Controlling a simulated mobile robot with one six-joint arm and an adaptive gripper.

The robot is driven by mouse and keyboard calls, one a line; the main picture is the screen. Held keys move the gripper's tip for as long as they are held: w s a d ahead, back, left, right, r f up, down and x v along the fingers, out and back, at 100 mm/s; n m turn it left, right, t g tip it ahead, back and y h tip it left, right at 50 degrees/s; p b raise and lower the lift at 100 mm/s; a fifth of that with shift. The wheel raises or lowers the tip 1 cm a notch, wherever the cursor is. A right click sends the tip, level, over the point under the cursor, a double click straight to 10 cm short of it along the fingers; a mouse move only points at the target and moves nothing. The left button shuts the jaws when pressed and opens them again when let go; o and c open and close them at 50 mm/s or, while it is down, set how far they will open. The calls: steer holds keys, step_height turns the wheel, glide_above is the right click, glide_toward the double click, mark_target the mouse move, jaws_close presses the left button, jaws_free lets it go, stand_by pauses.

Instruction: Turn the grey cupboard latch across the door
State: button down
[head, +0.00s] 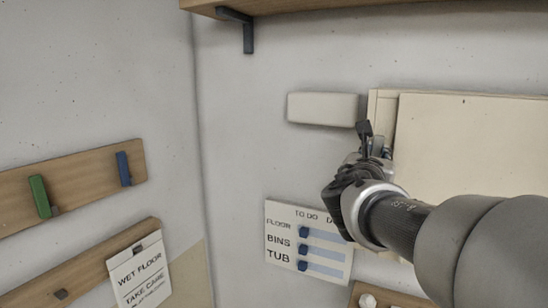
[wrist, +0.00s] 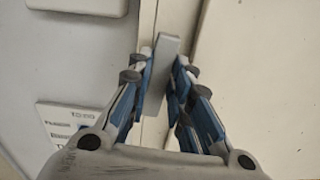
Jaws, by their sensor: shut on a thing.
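The grey latch (wrist: 159,75) shows in the wrist view as a short flat bar between my fingers. It stands nearly upright in that picture, leaning slightly, beside the seam between cupboard frame and door. My gripper (wrist: 163,69) is shut on the latch, with a blue-and-grey finger on each side. In the head view the cupboard door (head: 472,145) is a cream panel at the right. My gripper (head: 371,138) is at the door's left edge there and largely hides the latch. The cupboard frame (head: 381,107) shows just left of the door.
A pale block (head: 323,108) is on the wall left of the cupboard. A to-do board (head: 284,219) with blue sliders hangs below. Wooden rails (head: 85,183) with green and blue pieces and a wet-floor sign (head: 138,272) are on the left wall. A wooden shelf (head: 330,8) is above.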

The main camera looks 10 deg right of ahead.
steer(key=shift+s+d+f+m+b, duration=0.1)
steer(key=shift+d+f+m+b, duration=0.05)
steer(key=shift+m+b, duration=2.75)
steer(key=shift+s+d+f+m+b, duration=0.1)
steer(key=shift+f+m+b, duration=0.1)
steer(key=shift+m+b, duration=2.75)
steer(key=shift+s+d+f+m+b, duration=0.1)
steer(key=shift+d+f+m+b, duration=0.05)
steer(key=shift+m+b, duration=2.75)
steer(key=shift+b, duration=0.4)
steer(key=c, duration=1.5)
jaws_free()
steer(key=shift+o, duration=0.2)
steer(key=v, duration=1.2)
